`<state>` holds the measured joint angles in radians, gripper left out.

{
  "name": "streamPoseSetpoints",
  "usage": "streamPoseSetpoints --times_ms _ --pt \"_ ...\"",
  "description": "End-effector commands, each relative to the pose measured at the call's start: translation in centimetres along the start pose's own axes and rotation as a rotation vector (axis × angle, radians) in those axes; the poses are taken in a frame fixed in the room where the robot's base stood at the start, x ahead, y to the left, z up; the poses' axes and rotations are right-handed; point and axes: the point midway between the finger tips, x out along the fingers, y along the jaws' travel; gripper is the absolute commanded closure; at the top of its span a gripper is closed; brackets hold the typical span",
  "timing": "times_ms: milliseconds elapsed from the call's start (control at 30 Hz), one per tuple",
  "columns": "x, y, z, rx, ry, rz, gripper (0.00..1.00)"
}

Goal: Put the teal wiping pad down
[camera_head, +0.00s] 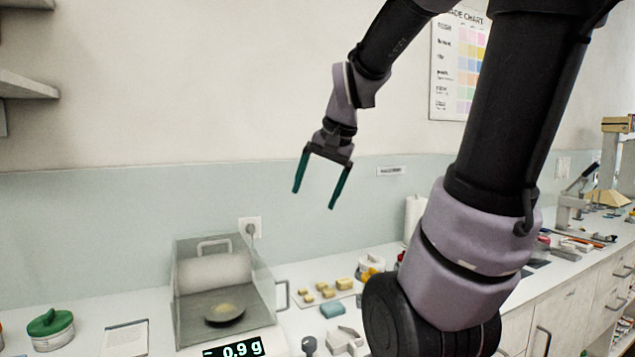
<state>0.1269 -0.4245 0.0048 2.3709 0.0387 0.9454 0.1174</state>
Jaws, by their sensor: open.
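My gripper (318,188) is open and empty, raised in front of the wall with its two green fingers pointing down and spread apart. A small teal block (332,309), which looks like the teal wiping pad, lies on the white counter (285,333) below and slightly right of the gripper. It lies apart from the gripper, just in front of a white sheet with yellow pieces.
A clear-walled balance (262,285) reading 0.9 g holds a dark dish (224,314) with yellowish matter. A green-lidded jar (50,326) stands at left. My arm hides part of the counter.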

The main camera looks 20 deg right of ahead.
Motion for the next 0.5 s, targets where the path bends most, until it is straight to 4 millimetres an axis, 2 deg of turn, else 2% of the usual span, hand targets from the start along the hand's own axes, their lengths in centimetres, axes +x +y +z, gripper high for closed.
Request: streamPoseSetpoints --times_ms 33,200,333,500 --pt "-1.4 -0.2 1.5 -0.064 0.035 -0.026 0.09" --pt "-4.2 0.0 5.0 -0.223 0.117 -0.084 0.09" --pt "-5.1 0.3 6.3 -0.285 0.149 -0.105 0.09" --pt "-5.3 0.4 6.7 -0.304 0.158 -0.11 0.09"
